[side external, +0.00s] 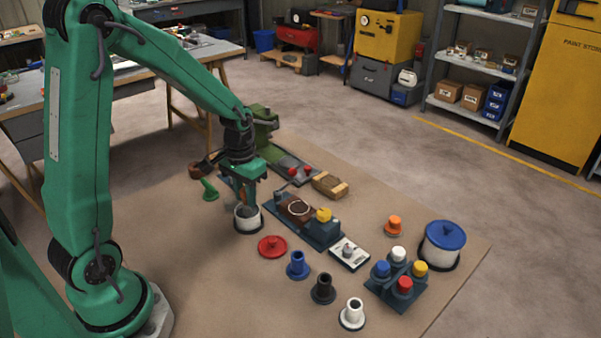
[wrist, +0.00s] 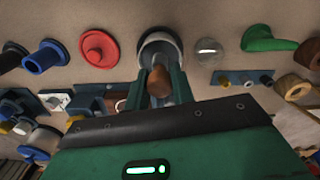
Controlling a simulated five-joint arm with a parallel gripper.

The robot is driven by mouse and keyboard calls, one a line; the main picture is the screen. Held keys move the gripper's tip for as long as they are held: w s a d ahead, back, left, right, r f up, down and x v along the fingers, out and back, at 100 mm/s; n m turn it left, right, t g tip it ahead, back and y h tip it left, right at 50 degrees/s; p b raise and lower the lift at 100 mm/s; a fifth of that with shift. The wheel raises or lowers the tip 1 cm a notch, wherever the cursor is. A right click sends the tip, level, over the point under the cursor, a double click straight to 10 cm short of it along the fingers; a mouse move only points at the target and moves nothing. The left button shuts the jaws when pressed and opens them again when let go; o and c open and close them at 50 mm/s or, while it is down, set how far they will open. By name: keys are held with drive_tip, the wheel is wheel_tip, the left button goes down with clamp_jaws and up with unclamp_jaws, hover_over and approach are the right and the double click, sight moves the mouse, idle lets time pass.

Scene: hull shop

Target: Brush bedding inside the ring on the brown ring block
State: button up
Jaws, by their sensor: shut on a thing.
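The brown ring block (side external: 288,210), with a pale ring (side external: 299,207) on top, sits on a dark base on the bench. It is to the right of my gripper (side external: 247,199). In the wrist view the block is mostly hidden behind my gripper. My gripper (wrist: 160,82) is shut on the brown wooden handle (wrist: 160,80), which looks like a brush handle. The handle is over or inside the white pot (side external: 247,223), which has a dark inside and also shows in the wrist view (wrist: 160,38). The brush's lower end is hidden.
A red lid (side external: 272,246), a blue flanged piece (side external: 298,266), a black one (side external: 323,289) and a white one (side external: 352,314) stand in front. A yellow knob (side external: 323,215) stands beside the ring block. A green piece (side external: 209,189) is behind left. The front left bench is clear.

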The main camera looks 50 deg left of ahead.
drive_tip(key=shift+f, duration=0.1)
idle(0.3)
drive_tip(key=shift+r, duration=3.55)
drive_tip(key=w+d+r+m, duration=0.2)
drive_tip(key=w+d+r, duration=0.3)
drive_tip(key=d, duration=0.3)
drive_tip(key=w+d+f, duration=0.2)
drive_tip(key=w+f, duration=0.2)
drive_tip(key=w, duration=0.2)
drive_tip(key=shift+w, duration=0.25)
